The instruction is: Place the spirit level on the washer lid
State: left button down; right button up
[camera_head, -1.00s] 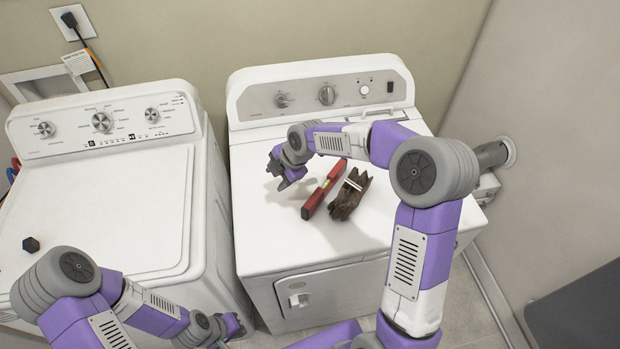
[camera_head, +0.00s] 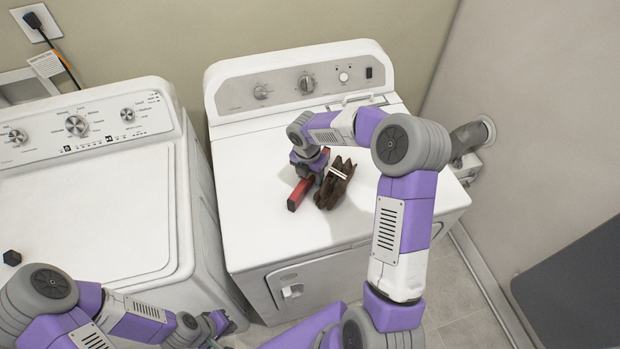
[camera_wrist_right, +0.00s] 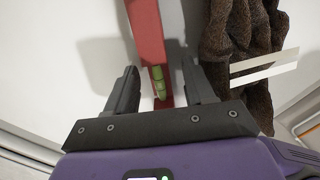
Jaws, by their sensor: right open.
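The red spirit level (camera_head: 297,196) lies on top of the dryer, the right-hand machine. In the right wrist view the spirit level (camera_wrist_right: 149,38) runs between the open fingers of my right gripper (camera_wrist_right: 158,88), with its green vial near the fingertips. In the head view my right gripper (camera_head: 309,172) is over the level and hides part of it. The washer lid (camera_head: 85,215) is the flat white top of the left-hand machine. My left gripper (camera_head: 215,325) is low, in front of the machines; its fingers are too small to judge.
A brown bundle (camera_head: 334,185) with a white band lies just right of the level; it also shows in the right wrist view (camera_wrist_right: 238,45). A small black object (camera_head: 12,257) sits at the washer lid's left. Most of the lid is clear. A gap separates the machines.

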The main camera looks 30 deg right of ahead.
jog(key=shift+f, duration=0.15)
jog(key=shift+c, duration=0.3)
grip_shut()
